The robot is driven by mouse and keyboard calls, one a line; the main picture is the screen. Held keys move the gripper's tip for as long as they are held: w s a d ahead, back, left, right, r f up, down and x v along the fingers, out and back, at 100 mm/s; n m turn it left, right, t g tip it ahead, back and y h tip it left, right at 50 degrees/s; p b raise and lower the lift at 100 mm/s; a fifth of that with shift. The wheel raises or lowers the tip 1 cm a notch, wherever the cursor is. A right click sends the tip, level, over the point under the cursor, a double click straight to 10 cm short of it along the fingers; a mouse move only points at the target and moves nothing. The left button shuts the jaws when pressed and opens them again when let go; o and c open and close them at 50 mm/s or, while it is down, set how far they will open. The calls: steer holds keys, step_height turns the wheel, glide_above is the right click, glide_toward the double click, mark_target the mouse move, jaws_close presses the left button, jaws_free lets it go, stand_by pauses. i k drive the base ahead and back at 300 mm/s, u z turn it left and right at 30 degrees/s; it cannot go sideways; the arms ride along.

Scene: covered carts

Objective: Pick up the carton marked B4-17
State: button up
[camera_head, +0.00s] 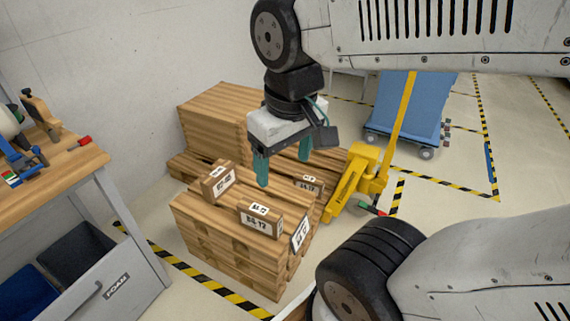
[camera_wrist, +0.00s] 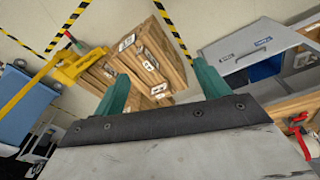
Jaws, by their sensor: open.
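Several small cartons with white labels lie on a stack of wooden pallets (camera_head: 205,236). The front carton (camera_head: 261,219) has a label that seems to end in 17; the print is too small to read surely.
A workbench (camera_head: 75,160) with tools and grey and blue bins stands at the left. A yellow pallet jack (camera_head: 362,170) and a blue covered cart (camera_head: 410,105) stand at the right. Striped tape marks the floor.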

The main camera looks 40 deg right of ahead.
mark_target(312, 183)
steer(key=z, duration=2.35)
steer(key=i, duration=1.8)
steer(key=u, duration=1.8)
